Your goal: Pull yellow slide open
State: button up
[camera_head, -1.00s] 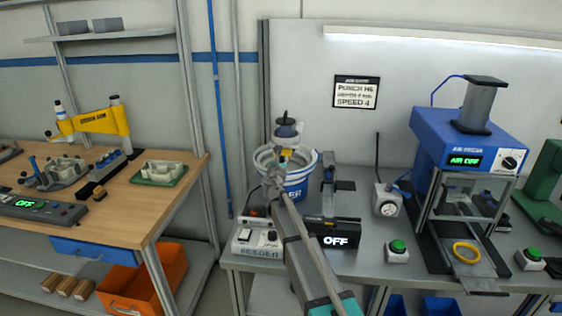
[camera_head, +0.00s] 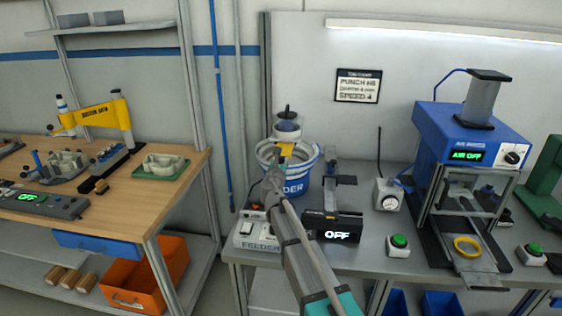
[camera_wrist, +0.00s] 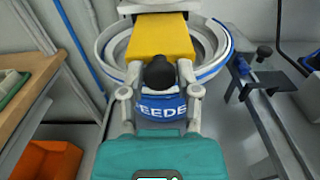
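The yellow slide (camera_wrist: 160,37) is a flat yellow block in front of the feeder bowl in the wrist view, with a dark round knob (camera_wrist: 159,72) on its near end. In the head view only a small yellow part of the slide (camera_head: 286,149) shows, below the hopper on the bowl. My gripper (camera_wrist: 159,80) has one finger on each side of the knob. A narrow gap seems to show between each finger and the knob. In the head view my gripper (camera_head: 274,175) is at the bowl's front, small and partly merged with my arm.
The white and blue feeder bowl (camera_head: 298,187) stands behind the feeder control box (camera_head: 258,232). A dark display reading OFF (camera_head: 333,227) is close to the right of my arm. A blue air press (camera_head: 465,135) stands further right. A wooden bench (camera_head: 150,205) is left.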

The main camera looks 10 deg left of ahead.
jog(key=o, duration=0.3)
jog(key=shift+o, duration=0.2)
jog(key=shift+s, duration=0.1)
jog(key=s, duration=1.2)
jog(key=shift+a, duration=0.15)
